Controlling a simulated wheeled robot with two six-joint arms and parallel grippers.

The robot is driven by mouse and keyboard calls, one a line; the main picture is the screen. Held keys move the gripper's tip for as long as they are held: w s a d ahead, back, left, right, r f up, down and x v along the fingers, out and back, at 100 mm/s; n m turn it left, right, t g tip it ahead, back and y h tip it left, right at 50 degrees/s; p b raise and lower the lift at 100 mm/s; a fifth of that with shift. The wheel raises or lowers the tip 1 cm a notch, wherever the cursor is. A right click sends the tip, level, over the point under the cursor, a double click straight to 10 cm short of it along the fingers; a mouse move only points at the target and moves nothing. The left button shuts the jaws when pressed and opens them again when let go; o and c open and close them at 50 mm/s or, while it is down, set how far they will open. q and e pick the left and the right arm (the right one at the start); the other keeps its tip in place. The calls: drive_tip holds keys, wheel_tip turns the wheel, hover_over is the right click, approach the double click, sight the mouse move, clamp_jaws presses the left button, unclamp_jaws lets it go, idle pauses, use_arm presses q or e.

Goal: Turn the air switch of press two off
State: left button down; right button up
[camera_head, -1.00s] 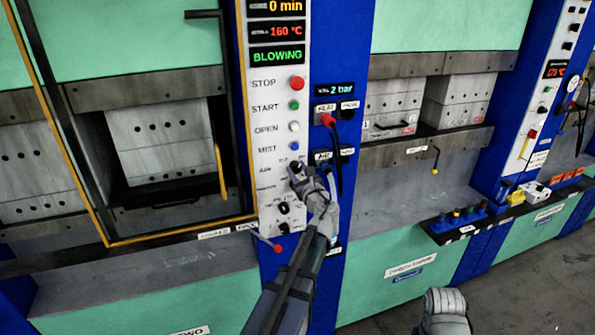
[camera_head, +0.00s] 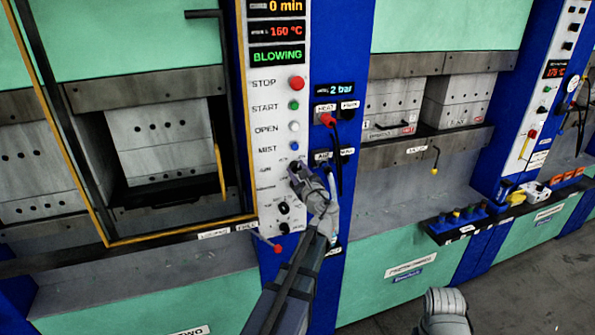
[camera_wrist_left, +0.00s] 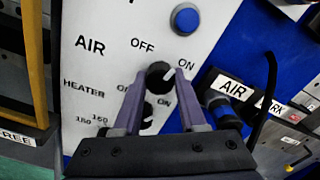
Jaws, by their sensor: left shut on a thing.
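The air switch (camera_wrist_left: 158,76) is a round black knob on press two's white control panel (camera_head: 272,130). In the left wrist view it sits beside the word AIR, with OFF above it to the left and ON to its right. A pale mark shows on the knob's right side; its exact direction is hard to read. My left gripper (camera_wrist_left: 158,80) is shut on this knob, one finger on each side. In the head view the left gripper (camera_head: 300,174) partly covers the knob. The display (camera_head: 277,55) above reads BLOWING in green.
A heater knob (camera_wrist_left: 147,112) lies just below, partly behind my fingers. STOP (camera_head: 297,83), START, OPEN and MIST buttons line the panel above. A hose fitting labelled AIR (camera_wrist_left: 222,108) is close on the right. A red-ended lever (camera_head: 277,248) sticks out below.

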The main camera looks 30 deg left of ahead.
use_arm(q)
drive_tip(key=n, duration=0.4)
drive_tip(key=shift+n, duration=2.6)
drive_tip(key=shift+f, duration=0.1)
drive_tip(key=shift+c, duration=2.3)
unclamp_jaws()
drive_tip(key=v, duration=0.8)
